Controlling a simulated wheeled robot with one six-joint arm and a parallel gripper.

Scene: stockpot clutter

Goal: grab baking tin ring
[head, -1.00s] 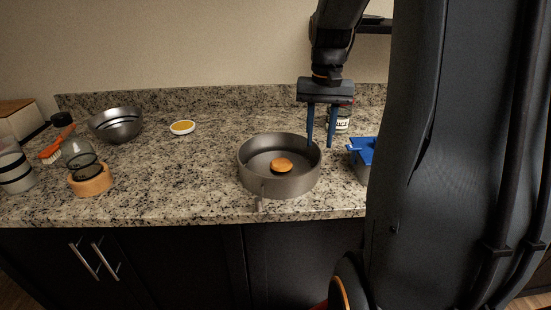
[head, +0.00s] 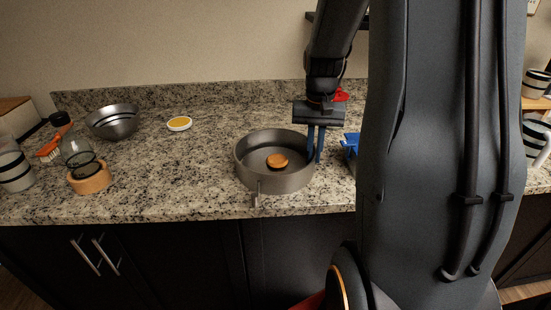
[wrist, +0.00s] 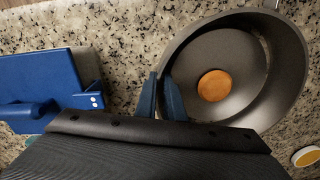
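The baking tin ring (head: 248,177) is a grey, round, open tin on the counter, with a small clasp on its front side. It also shows in the wrist view (wrist: 283,95), upper right. An orange-brown round piece (head: 277,161) lies inside the ring. My gripper (head: 315,158) is at the ring's right wall, one blue finger inside and one outside. In the wrist view the fingers (wrist: 160,85) are close together with the ring's rim between them. The gripper looks shut on that wall; the contact itself is partly hidden.
A blue-lidded box (head: 351,146) stands just right of the ring, close to my fingers. A metal bowl (head: 113,122), a white dish with yellow contents (head: 179,124) and a glass on a wooden base (head: 90,178) stand to the left. The counter between is clear.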

